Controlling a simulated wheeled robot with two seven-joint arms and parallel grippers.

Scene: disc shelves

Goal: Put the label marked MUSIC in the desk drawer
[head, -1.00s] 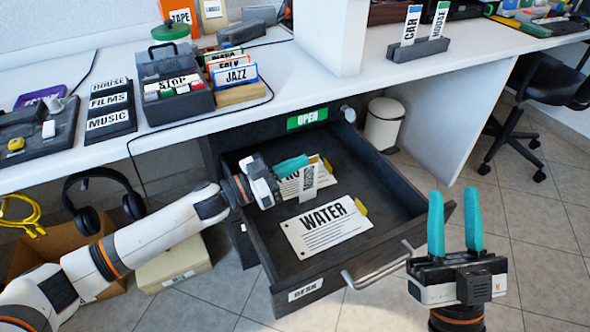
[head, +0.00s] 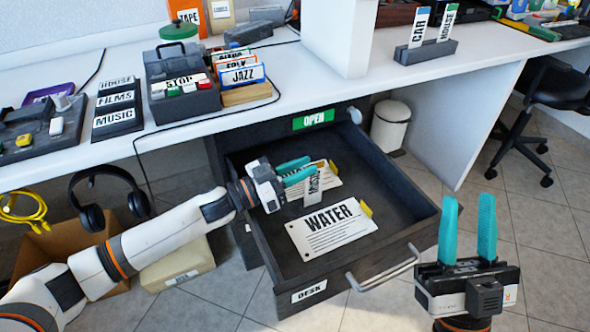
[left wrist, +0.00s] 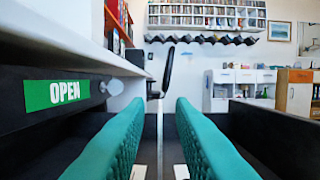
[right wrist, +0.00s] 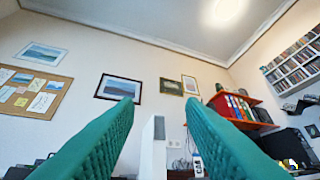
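The desk drawer (head: 400,232), with a DESK tag on its front, is pulled open. My left gripper (head: 308,170) is inside it, with its teal fingers apart. A small white label (head: 313,187) stands upright at those fingers; its small sideways lettering seems to read MUSIC. In the left wrist view a thin pale upright strip (left wrist: 160,135), likely this label edge-on, shows between the fingers with a gap on each side. Whether it touches the drawer floor I cannot tell. My right gripper (head: 467,228) is open and empty, right of the drawer.
A WATER card (head: 330,240) lies on the drawer floor, and another card (head: 327,172) lies behind it, partly hidden. A green OPEN sign (head: 313,120) is above the drawer. The desktop holds a HOUSE, FILMS, MUSIC board (head: 117,110). The drawer's right side is clear.

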